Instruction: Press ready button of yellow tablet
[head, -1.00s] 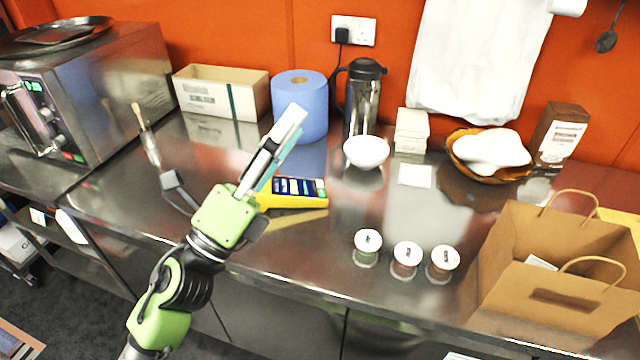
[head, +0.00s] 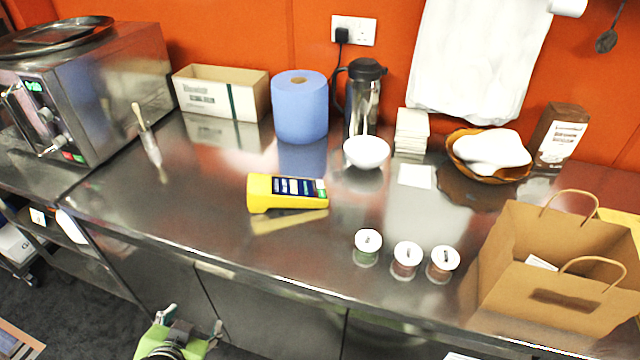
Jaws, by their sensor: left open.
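The yellow tablet (head: 259,194) lies on the steel counter, left of the middle, with its dark screen (head: 298,187) facing up. The screen shows several pale blocks and a green patch at its right end. My left gripper (head: 192,322) is low at the bottom edge of the head view, in front of the counter and well apart from the tablet. It is open and holds nothing that I can see. My right gripper is not in view.
Three white-lidded jars (head: 406,257) stand right of the tablet near the counter's front edge. A white bowl (head: 366,151), blue paper roll (head: 300,108) and flask (head: 363,98) stand behind. A paper bag (head: 556,270) is at right, a brush (head: 147,138) at left. Counter before the tablet is clear.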

